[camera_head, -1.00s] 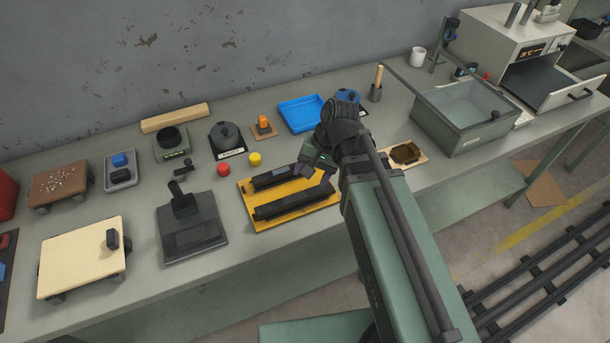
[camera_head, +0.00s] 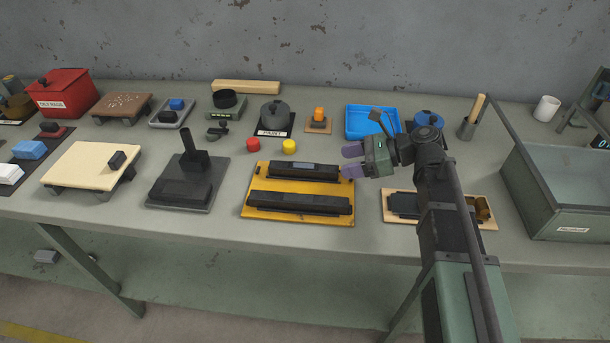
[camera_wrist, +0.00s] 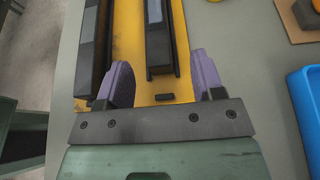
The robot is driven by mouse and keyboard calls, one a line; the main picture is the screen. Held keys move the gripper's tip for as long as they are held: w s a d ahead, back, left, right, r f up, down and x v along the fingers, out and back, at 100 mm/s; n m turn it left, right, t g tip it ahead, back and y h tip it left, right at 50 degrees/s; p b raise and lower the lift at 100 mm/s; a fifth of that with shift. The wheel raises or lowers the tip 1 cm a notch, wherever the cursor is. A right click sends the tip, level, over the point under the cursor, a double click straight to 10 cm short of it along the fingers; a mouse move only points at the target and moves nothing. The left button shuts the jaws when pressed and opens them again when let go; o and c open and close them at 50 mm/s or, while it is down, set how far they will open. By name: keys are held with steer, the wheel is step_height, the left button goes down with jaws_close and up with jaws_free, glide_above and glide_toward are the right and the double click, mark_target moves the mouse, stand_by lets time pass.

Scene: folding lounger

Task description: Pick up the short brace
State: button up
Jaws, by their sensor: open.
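The short brace (camera_head: 303,168) appears to be the shorter of two dark bars on a yellow tray (camera_head: 262,170). It lies at the back of the tray, behind the longer dark bar (camera_head: 300,203). In the wrist view the short brace (camera_wrist: 160,45) extends away from between my purple fingers, and the longer bar (camera_wrist: 92,45) lies to its left. My gripper (camera_head: 352,161) is open and empty at the right end of the tray, its fingers pointing left. In the wrist view my fingertips (camera_wrist: 162,62) are either side of the short brace's near end, apart from it.
A blue tray (camera_head: 372,121) stands behind my gripper. A wooden board (camera_head: 400,219) with dark parts lies to the right, partly behind my arm. Red (camera_head: 253,145) and yellow (camera_head: 289,146) buttons stand behind the yellow tray. A black stand (camera_head: 188,180) is to its left.

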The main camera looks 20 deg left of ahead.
mark_target(323, 168)
steer(key=b+x, duration=0.2)
steer(key=x, duration=0.3)
steer(key=shift+s+d+f, duration=0.1)
steer(key=shift+s+d, duration=0.05)
steer(key=shift+s, duration=0.05)
steer(key=shift+a, duration=0.25)
steer(key=shift+d, duration=0.1)
steer(key=c, duration=1.1)
step_height(323, 168, up, 20)
steer(key=p, duration=2)
